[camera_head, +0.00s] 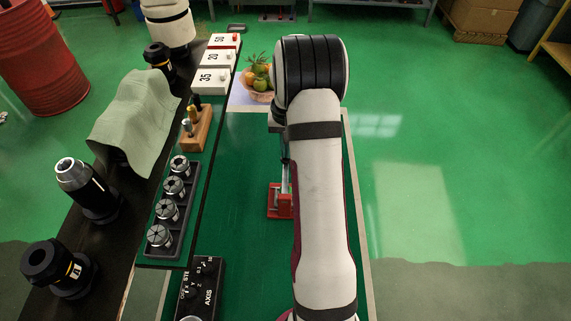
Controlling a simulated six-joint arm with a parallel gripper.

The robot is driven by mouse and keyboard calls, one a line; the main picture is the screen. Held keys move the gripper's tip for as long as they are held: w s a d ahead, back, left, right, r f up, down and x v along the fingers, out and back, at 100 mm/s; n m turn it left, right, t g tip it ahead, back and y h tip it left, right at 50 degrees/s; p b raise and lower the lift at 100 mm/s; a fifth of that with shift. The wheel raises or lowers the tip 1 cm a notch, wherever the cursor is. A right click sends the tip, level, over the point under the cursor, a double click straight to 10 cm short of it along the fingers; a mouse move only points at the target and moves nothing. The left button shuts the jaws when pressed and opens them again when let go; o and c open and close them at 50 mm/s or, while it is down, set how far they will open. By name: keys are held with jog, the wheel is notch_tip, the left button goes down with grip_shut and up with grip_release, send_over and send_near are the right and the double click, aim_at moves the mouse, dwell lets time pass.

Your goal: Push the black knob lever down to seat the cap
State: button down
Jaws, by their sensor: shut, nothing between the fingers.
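A red base (280,203) with a thin silver upright part (286,178) shows on the green bench top, just left of my arm. It may belong to the device with the lever, but my arm covers most of that spot. I cannot make out the black knob, its lever or the cap. My arm reaches up the middle of the view and bends at its far end. My gripper is hidden behind the arm, so I cannot see its fingers or what they touch.
A fruit bowl (260,83) stands beyond the red base. On the left are a collet tray (153,258), a wooden block (195,135), numbered boxes (212,80), black tool holders and a green cloth (135,122). A black AXIS box (207,283) is near. Bench between is clear.

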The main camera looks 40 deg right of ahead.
notch_tip(320, 180, up, 8)
dwell(0.6)
jog(key=s+a+r+n, duration=0.15)
jog(key=a+r, duration=0.25)
jog(key=a, duration=0.4)
jog(key=s+a+r, duration=0.3)
jog(key=a, duration=0.6)
jog(key=s+a+n+y, duration=0.1)
jog(key=s+a+n, duration=0.1)
jog(key=s+a, duration=1.2)
jog(key=s+f, duration=0.1)
jog(key=s, duration=0.3)
jog(key=shift+y, duration=0.4)
jog(key=c, duration=1.5)
grip_release()
jog(key=shift+d, duration=0.1)
jog(key=shift+c, duration=0.2)
